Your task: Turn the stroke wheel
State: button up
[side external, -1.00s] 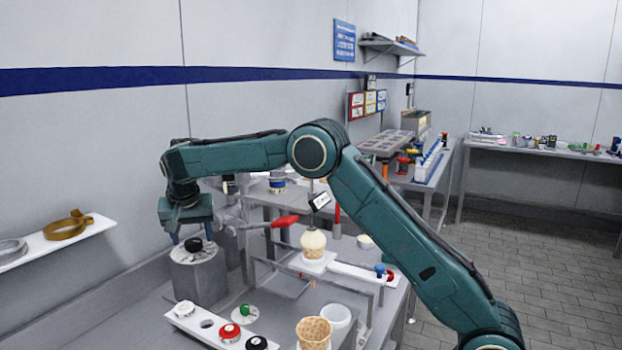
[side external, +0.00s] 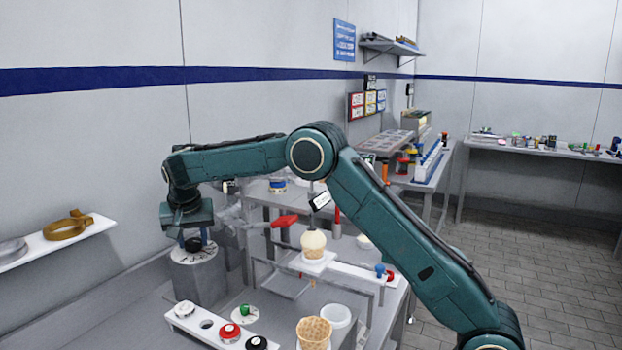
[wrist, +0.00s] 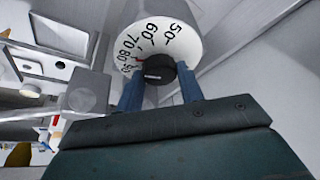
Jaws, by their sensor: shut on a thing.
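The stroke wheel is a black knob (wrist: 158,69) on a white dial (wrist: 150,16) with printed numbers, 50, 60, 70 and 80 among them. A small red mark shows beside the knob, near the 70 and 80. In the side view the knob (side external: 193,244) sits on top of a grey round pedestal (side external: 200,280). My gripper (side external: 193,239) points down over it. In the wrist view its two blue fingers (wrist: 158,78) are shut on the knob from either side. The fingers hide part of the dial's lower edge.
A red-handled lever (side external: 285,221) and a cone with a pale scoop (side external: 313,243) stand to the right of the pedestal. A white strip with several knobs (side external: 207,324) lies in front. A wall shelf (side external: 88,232) with rings is at left.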

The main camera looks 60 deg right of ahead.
jog(key=shift+s+d+n+t+y, duration=0.1)
jog(key=shift+n+t+y, duration=0.3)
jog(key=shift+n, duration=1)
jog(key=shift+d+n+t+y, duration=0.15)
jog(key=shift+n+y, duration=0.35)
jog(key=shift+n, duration=0.9)
jog(key=shift+a, duration=0.1)
jog(key=o, duration=1)
jog(key=shift+r, duration=0.1)
jog(key=v, duration=1.3)
jog(key=shift+s+r, duration=0.15)
jog(key=shift+r, duration=0.2)
